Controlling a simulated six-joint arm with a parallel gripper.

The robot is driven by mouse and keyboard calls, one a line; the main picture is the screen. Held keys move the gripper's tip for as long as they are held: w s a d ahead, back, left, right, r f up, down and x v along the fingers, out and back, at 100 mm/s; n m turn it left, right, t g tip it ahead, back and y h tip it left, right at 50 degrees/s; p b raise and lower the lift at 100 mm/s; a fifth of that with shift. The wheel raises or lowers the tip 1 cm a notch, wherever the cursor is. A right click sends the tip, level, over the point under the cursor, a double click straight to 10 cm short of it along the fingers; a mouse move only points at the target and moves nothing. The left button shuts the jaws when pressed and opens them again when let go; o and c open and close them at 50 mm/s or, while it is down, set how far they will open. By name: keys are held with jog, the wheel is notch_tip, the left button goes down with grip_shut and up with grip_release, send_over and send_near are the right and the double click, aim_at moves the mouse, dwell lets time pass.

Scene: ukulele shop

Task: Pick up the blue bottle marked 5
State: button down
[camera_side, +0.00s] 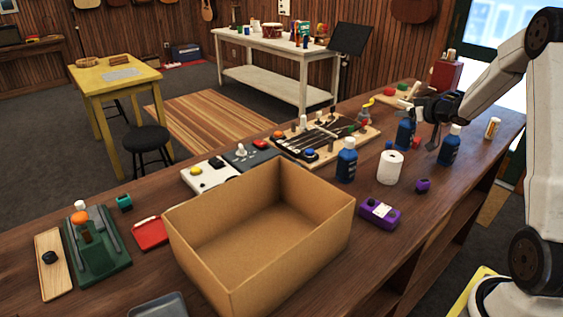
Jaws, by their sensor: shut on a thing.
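Three blue bottles stand on the wooden counter. One (346,166) is by the box's far right corner. A second (405,135) is farther back, just left of my gripper. A third (450,149) is at the right, directly by the fingers. My gripper (433,140) points down at the far right part of the counter and is shut on a blue bottle, apparently the right one. The contact is partly hidden, and I cannot tell whether that bottle is lifted. The numbers on the labels are too small to read.
An open cardboard box (252,237) fills the front middle. A white roll (390,168), a purple box (379,213) and a small purple item (423,186) lie near the bottles. A pedal board (322,138) is behind. A white-capped bottle (492,129) stands at the right edge.

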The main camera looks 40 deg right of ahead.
aim_at(410, 125)
jog(key=s+r, duration=0.1)
jog(key=s+a+r, duration=0.1)
jog(key=r, duration=0.1)
jog(key=s+a+r, duration=0.1)
jog(key=shift+r, duration=0.25)
jog(key=s+a+r, duration=0.3)
jog(key=s+a, duration=0.2)
jog(key=s, duration=0.2)
jog(key=shift+r, duration=0.25)
jog(key=shift+s, duration=0.15)
jog(key=shift+d+r, duration=0.1)
